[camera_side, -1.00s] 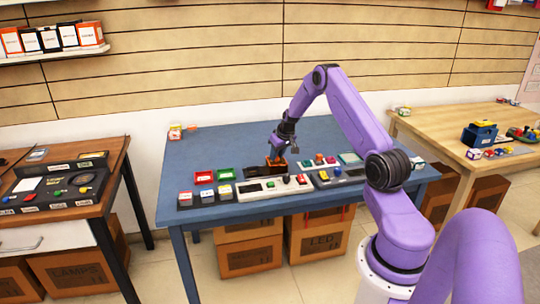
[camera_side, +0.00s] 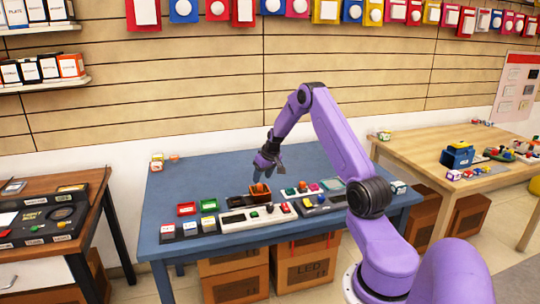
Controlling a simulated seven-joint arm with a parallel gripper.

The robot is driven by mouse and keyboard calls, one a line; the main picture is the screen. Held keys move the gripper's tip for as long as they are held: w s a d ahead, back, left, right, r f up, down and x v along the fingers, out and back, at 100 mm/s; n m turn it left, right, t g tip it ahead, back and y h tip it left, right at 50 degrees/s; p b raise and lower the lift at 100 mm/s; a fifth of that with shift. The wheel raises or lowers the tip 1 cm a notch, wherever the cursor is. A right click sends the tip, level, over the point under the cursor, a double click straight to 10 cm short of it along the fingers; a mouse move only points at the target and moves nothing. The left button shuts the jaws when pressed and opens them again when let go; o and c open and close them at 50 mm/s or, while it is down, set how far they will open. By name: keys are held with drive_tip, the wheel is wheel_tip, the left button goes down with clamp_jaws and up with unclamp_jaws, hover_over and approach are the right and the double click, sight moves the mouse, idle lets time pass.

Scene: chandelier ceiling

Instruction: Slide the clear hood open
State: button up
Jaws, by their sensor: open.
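A clear hood cannot be made out for certain at this size. A dark slotted module (camera_side: 237,201) lies just left of the red-orange part.
A white button panel (camera_side: 257,218) and a grey panel (camera_side: 320,205) lie in front. The blue table's (camera_side: 170,183) back left is mostly clear. A wooden table (camera_side: 420,150) stands right.

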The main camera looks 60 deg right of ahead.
drive_tip(key=v, duration=1.3)
wheel_tip(320, 180, up, 5)
idle(0.5)
clamp_jaws()
idle(1.5)
